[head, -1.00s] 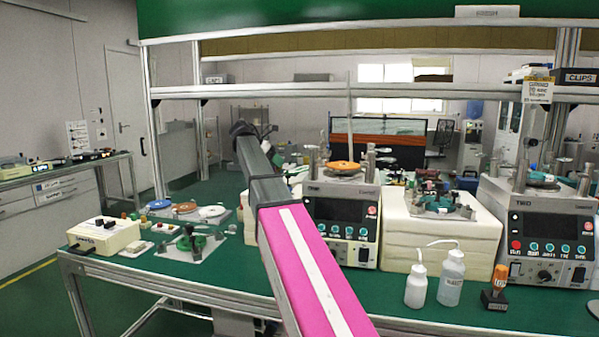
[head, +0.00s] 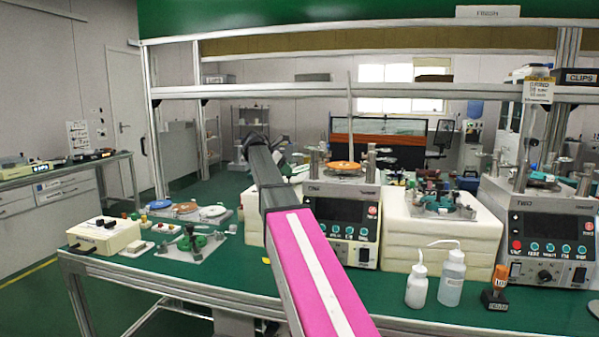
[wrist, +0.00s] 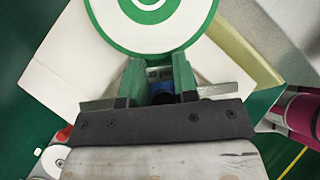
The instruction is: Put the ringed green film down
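The ringed green film, a round white disc with green rings and a green rim (wrist: 150,46), shows at the top of the wrist view, cut off by the picture edge. My gripper (wrist: 159,70) has its two green fingers apart at the near edge of the film. A narrow gap shows between them, with a pale label and something blue in it. I cannot tell whether the fingers grip part of the film. In the head view my gripper and the film are hidden behind my pink and grey arm.
Below the film is a cream block (wrist: 55,75). On the green bench (head: 215,272) stand a left machine (head: 341,222) with an orange disc, a right machine (head: 538,232), two white bottles (head: 451,278) and a cream control box (head: 104,236). Coloured discs lie at the back left.

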